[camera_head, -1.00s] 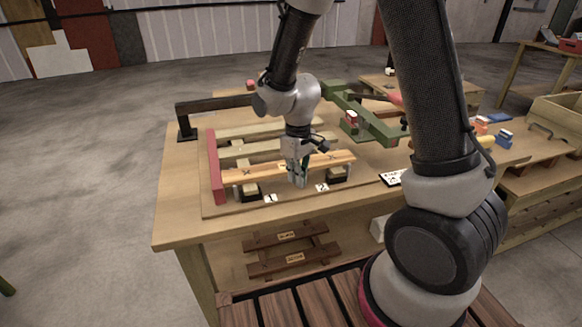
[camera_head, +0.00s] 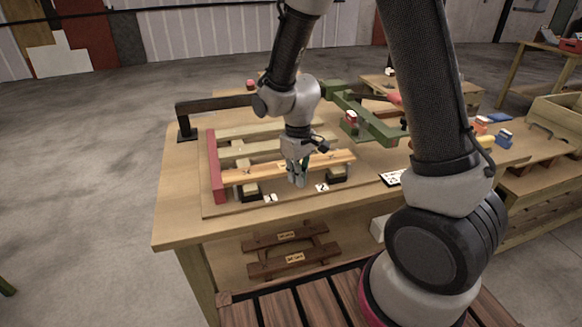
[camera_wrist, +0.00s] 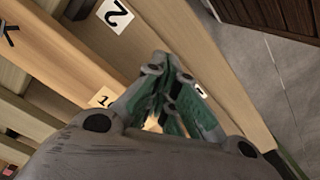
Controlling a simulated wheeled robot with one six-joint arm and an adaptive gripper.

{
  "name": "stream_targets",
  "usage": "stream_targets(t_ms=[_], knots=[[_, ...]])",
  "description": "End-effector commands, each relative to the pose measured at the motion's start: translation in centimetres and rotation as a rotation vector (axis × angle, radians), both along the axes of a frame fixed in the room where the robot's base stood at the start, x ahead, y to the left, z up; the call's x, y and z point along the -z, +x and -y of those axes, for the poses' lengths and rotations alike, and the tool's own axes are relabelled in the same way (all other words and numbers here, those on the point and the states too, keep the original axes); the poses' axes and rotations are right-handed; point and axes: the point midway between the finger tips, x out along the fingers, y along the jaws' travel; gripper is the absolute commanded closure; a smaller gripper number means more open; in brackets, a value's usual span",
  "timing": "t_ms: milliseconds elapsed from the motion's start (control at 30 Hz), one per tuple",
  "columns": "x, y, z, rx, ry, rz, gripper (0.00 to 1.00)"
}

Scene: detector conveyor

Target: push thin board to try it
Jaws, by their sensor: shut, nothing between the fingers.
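A warm-toned board (camera_head: 240,174) with dark marks lies across two dark supports with pale blocks at the front of the red-ended frame. Two paler boards (camera_head: 236,152) lie behind it. I cannot tell which is the thin board. My gripper (camera_head: 297,184) points down in front of the middle of the front board and hides part of it. In the wrist view the fingers (camera_wrist: 170,64) are together and empty, with the marked board (camera_wrist: 62,62) to their left. I cannot tell whether they touch it.
Number cards 1 (camera_head: 270,198) and 2 (camera_head: 322,187) lie at the front of the workbench (camera_head: 180,220). A dark bar (camera_head: 215,104) stands behind the frame, and a green fixture (camera_head: 375,128) is at the right. The bench's front left is clear.

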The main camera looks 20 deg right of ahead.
Motion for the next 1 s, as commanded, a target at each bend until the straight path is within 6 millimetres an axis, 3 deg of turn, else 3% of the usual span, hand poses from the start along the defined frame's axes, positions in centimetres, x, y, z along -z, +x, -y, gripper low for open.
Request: stream_targets(t_ms=[1000], knots=[[-0.2, 0.75, -0.16, -0.002, 0.004, 0.014, 1.0]])
